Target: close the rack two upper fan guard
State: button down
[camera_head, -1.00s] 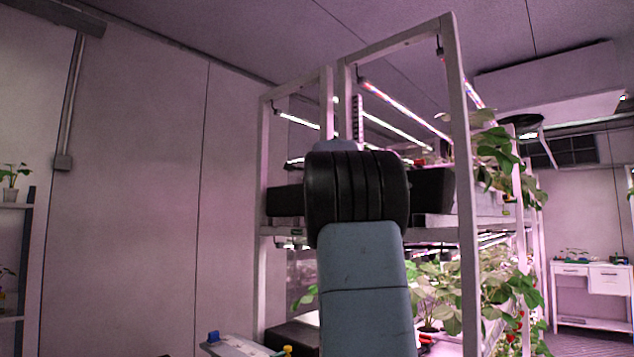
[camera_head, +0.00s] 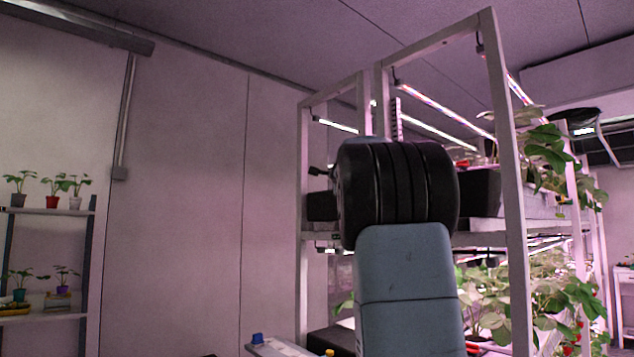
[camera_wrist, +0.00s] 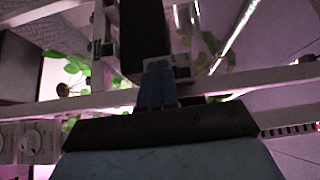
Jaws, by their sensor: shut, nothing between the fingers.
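The rack (camera_head: 513,200) with pink-white lights stands right of centre in the head view. On its upper level, a black box-like unit (camera_head: 481,192) shows on both sides of my arm. I cannot make out the upper fan guard for certain in the head view; my arm covers that area. In the wrist view, my gripper (camera_wrist: 157,82) has its blue-grey fingers together and empty. Its tips point at a dark block (camera_wrist: 143,35), but I cannot tell if they touch. A clear, curved-edged panel (camera_wrist: 199,35) hangs beside the block; I cannot tell if it is the guard.
White rack bars (camera_wrist: 270,78) cross close around my gripper in the wrist view. Strawberry plants (camera_head: 550,155) hang at the rack's right. A plant shelf (camera_head: 45,212) stands at the far left. Bare wall (camera_head: 200,200) lies between shelf and rack.

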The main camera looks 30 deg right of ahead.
jog(key=s+a, duration=0.1)
jog(key=a, duration=0.7)
jog(key=shift+s+a, duration=0.15)
jog(key=shift+s, duration=0.25)
dwell(0.6)
jog(key=shift+s, duration=0.1)
jog(key=s+a+f+n+g+y, duration=0.2)
jog(key=s+a+f+n, duration=0.5)
jog(key=s+f, duration=0.6)
jog(key=s+a+f+n+g+y, duration=0.3)
jog(key=s+a+f+n+g, duration=0.2)
jog(key=f, duration=1)
jog(key=s+a+f+n+g+y, duration=0.2)
jog(key=s+a+f+n, duration=0.9)
jog(key=s, duration=0.9)
notch_tip(320, 180, down, 4)
jog(key=shift+s+a+r+g+y, duration=0.2)
jog(key=shift+s+a+g+y, duration=0.2)
jog(key=shift+a+g, duration=0.65)
